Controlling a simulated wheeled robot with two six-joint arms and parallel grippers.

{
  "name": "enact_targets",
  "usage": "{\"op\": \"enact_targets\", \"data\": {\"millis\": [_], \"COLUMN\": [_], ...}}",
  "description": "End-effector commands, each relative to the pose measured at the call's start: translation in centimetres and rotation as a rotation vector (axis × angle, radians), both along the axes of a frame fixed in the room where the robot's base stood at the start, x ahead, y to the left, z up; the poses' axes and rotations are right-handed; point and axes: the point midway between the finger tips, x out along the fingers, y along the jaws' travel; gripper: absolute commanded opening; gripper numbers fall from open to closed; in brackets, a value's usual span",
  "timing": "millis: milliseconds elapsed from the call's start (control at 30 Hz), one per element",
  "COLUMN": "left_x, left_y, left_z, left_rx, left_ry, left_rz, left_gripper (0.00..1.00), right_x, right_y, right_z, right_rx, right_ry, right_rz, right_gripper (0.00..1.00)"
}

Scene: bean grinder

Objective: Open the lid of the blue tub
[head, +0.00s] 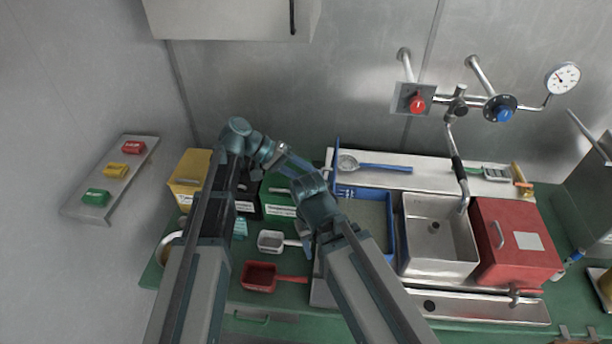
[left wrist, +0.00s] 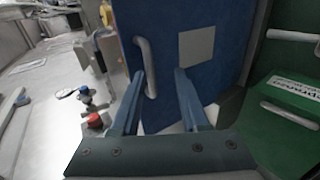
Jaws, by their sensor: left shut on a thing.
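The blue tub (head: 391,228) stands on the counter right of centre. Its lid (head: 336,160) stands upright at the tub's left edge and shows nearly edge-on. In the left wrist view the blue lid (left wrist: 205,20) fills the middle, with a grey handle (left wrist: 146,62) and a pale label. My left gripper (head: 303,168) is to the left of the lid, its fingers (left wrist: 159,74) at the handle; it is shut on the handle, though the exact contact is hard to see.
A steel tub (head: 437,240) and a red lidded tub (head: 515,242) stand to the right. A blue-handled strainer (head: 375,167) lies behind. A green lid (head: 281,211), a yellow tub (head: 188,172) and a red scoop (head: 260,277) are left. A tap (head: 457,165) overhangs the steel tub.

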Motion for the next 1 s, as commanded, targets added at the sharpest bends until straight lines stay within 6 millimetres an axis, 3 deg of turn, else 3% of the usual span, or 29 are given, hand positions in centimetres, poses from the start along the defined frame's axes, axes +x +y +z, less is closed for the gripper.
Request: {"op": "enact_targets", "data": {"millis": [33, 367, 400, 1000], "left_x": [-0.63, -0.66, -0.66, -0.04], "left_y": [0.82, 0.78, 0.77, 1.34], "left_z": [-1.66, -1.65, -1.66, -0.66], "left_rx": [0.073, 0.073, 0.073, 0.07], "left_ry": [-0.002, -0.002, -0.002, -0.002], "left_rz": [-0.015, -0.016, -0.016, -0.006], "left_gripper": [0.0, 0.0, 0.45, 0.45], "right_x": [0.0, 0.0, 0.0, -0.01], "right_y": [-0.01, 0.0, 0.0, 0.0], "right_z": [-0.38, -0.38, -0.38, 0.54], "right_rx": [0.0, 0.0, 0.0, 0.0], "right_ry": [0.0, 0.0, 0.0, 0.0], "right_rz": [0.0, 0.0, 0.0, 0.0], "right_gripper": [0.5, 0.5, 0.5, 0.5]}}
